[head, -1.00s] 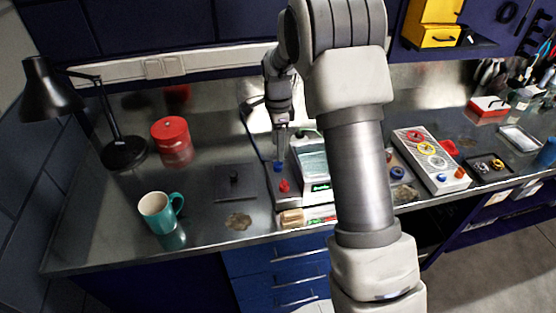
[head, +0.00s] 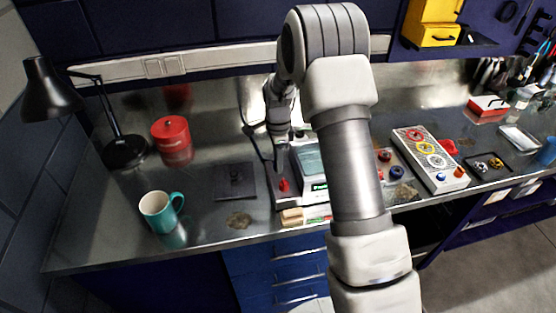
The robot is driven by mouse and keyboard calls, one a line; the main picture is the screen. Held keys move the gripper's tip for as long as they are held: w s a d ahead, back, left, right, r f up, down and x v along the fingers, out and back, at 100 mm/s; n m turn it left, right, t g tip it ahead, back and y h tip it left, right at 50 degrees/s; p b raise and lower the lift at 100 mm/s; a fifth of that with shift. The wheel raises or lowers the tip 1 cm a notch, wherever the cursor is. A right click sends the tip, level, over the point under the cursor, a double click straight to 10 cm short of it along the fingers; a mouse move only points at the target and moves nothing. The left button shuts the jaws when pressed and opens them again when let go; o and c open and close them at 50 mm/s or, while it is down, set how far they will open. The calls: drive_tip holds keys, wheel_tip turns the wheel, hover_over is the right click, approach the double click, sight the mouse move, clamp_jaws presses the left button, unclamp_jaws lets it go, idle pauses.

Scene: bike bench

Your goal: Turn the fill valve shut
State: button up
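A bench unit (head: 322,210) with a clear-windowed tank (head: 308,160) stands at the middle of the bench. A red knob (head: 284,185) shows on the strip at its left side. A blue knob just behind the red one is hidden now by my gripper. I cannot tell from any label which knob is the fill valve. My gripper (head: 278,160) points down at the blue knob's place, just behind the red knob. Its fingertips are small and dark here, so I cannot tell whether they are open or closed, or touching the knob.
A dark plate (head: 236,181), a teal mug (head: 158,212), a red tin (head: 170,132) and a black lamp (head: 124,152) stand to the left. A wooden-ended brush or block (head: 292,217) lies at the front edge. A panel with coloured rings (head: 430,160) is to the right.

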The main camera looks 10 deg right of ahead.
clamp_jaws()
drive_tip(key=shift+n, duration=0.3)
drive_tip(key=n+b, duration=0.1)
drive_tip(key=n, duration=0.1)
drive_tip(key=shift+f+n+b, duration=0.1)
drive_tip(key=shift+n+b, duration=0.25)
drive_tip(key=shift+n, duration=0.05)
drive_tip(key=n+b, duration=0.1)
drive_tip(key=n, duration=0.3)
drive_tip(key=shift+n+b, duration=0.3)
drive_tip(key=n+b, duration=0.1)
drive_tip(key=n, duration=0.4)
drive_tip(key=shift+n+b, duration=0.35)
drive_tip(key=shift+n, duration=2.05)
